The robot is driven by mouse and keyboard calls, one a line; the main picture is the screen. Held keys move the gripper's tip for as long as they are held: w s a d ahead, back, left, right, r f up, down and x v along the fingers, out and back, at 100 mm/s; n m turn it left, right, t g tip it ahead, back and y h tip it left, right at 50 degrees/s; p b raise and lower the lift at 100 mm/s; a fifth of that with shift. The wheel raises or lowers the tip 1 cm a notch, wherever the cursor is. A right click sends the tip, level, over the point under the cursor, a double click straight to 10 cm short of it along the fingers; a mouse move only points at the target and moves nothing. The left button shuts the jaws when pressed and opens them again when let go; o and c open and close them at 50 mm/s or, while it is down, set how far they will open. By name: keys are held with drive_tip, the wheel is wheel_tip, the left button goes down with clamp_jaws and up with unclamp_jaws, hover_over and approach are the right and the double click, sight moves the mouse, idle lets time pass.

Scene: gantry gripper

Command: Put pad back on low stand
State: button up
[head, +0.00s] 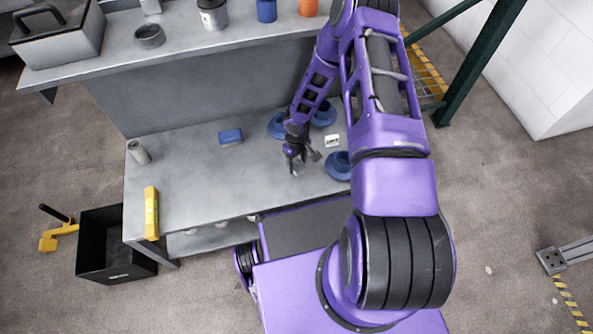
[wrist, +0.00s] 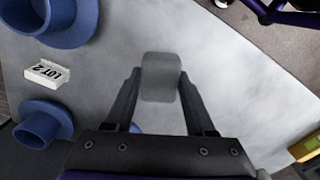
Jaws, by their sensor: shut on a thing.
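My gripper (head: 293,160) is over the grey bench (head: 190,180), left of the front blue stand. In the wrist view, its fingers (wrist: 160,78) are shut on a grey rounded pad (wrist: 161,90). The pad is hardly distinguishable in the head view. Three round blue stands show: one behind my gripper (head: 276,126), one at the back right (head: 325,113) and one at the front right (head: 338,167). Two stands show in the wrist view, at upper left (wrist: 70,33) and lower left (wrist: 32,108). I cannot tell which stand is lowest.
A white "LOT 2" sign (head: 332,141) stands among the blue stands. A blue block (head: 230,137), a grey cylinder (head: 139,152) and a yellow level (head: 151,213) are on the bench's left part. A raised shelf (head: 110,55) runs behind. The bench's middle left is clear.

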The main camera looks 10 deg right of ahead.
sight(297, 163)
drive_tip(key=shift+f, duration=2.35)
drive_tip(key=o, duration=1.2)
drive_tip(key=shift+r, duration=0.1)
wheel_tip(297, 163, up, 11)
drive_tip(key=shift+p, duration=0.6)
drive_tip(key=shift+r, duration=0.45)
drive_tip(key=shift+a, duration=0.15)
